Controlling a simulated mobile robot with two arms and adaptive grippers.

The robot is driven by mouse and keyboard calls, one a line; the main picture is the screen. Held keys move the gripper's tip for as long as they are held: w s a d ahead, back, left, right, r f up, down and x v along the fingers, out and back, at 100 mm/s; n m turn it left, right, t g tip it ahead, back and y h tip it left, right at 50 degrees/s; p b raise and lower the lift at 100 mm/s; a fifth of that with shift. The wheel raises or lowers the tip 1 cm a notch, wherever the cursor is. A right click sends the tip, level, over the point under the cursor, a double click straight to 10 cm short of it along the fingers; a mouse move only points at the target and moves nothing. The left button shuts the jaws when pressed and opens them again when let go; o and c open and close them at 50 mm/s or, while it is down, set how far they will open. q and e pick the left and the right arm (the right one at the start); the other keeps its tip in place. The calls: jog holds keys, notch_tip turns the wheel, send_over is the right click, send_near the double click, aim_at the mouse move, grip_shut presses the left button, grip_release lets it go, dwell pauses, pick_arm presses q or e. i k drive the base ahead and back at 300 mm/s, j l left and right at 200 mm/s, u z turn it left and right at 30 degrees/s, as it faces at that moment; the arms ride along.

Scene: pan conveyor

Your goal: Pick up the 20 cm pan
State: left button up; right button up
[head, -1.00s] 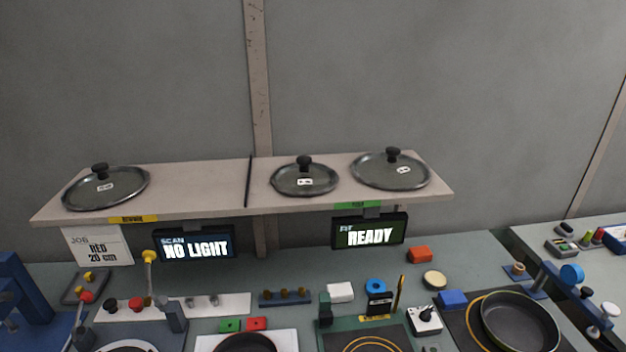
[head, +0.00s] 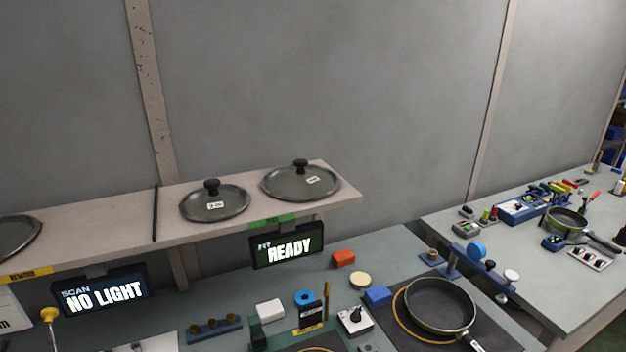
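A dark frying pan (head: 440,305) with a pale rim lies on a black mat with yellow rings at the right end of the near bench. Its handle runs toward the bottom edge and is partly cut off. Another, smaller-looking pan (head: 566,222) sits on the far right table with its handle pointing right. I cannot read a size on either pan. Neither of my grippers shows in the head view.
A shelf (head: 110,229) with several lids runs above the bench. Below it, one screen (head: 101,295) reads NO LIGHT and another (head: 288,245) reads READY. Small blocks and a blue tape roll (head: 305,297) crowd the bench. A gap separates the bench from the right table (head: 560,295).

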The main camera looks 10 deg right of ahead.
aim_at(440, 306)
jog(key=l+z, duration=0.2)
jog(key=z, duration=0.25)
jog(key=l+z, duration=0.2)
jog(key=z, duration=0.2)
jog(key=l+z, duration=0.2)
jog(key=z, duration=0.25)
